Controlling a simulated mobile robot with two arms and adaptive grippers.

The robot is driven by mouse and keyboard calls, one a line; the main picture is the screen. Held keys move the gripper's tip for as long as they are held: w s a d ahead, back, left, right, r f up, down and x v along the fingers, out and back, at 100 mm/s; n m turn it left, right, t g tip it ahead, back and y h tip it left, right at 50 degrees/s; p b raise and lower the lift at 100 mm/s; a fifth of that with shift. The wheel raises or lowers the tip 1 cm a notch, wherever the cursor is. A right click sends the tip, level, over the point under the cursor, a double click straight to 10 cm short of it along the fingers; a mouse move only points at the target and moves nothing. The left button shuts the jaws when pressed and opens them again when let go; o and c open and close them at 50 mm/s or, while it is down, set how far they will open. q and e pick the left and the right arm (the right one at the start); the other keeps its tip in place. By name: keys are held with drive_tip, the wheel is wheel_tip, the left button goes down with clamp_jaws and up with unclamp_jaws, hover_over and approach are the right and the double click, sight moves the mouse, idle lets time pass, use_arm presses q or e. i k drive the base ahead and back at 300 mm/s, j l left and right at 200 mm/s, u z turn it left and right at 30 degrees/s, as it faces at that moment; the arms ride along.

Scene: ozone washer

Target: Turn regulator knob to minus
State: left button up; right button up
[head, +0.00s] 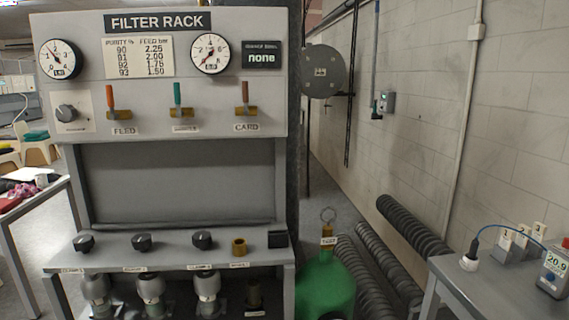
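A dark round knob (67,113) sits on a pale plate at the left of the grey filter rack (235,100); it looks like the regulator knob. Its plate markings are too small to read, so I cannot tell where plus or minus is. Above it is a round gauge (60,59) with a black needle and a small readout. A second gauge (209,54) with a red needle is further right. Neither of my grippers shows in the head view, and nothing touches the knob.
Red (110,97), teal (177,94) and brown (245,92) levers stand right of the knob. Black caps (142,242) line the lower shelf. A green tank (325,285) stands right of the rack. Side tables (490,290) flank it. The space before the upper panel looks clear.

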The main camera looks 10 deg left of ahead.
sight(65, 114)
drive_tip(key=u, duration=1.4)
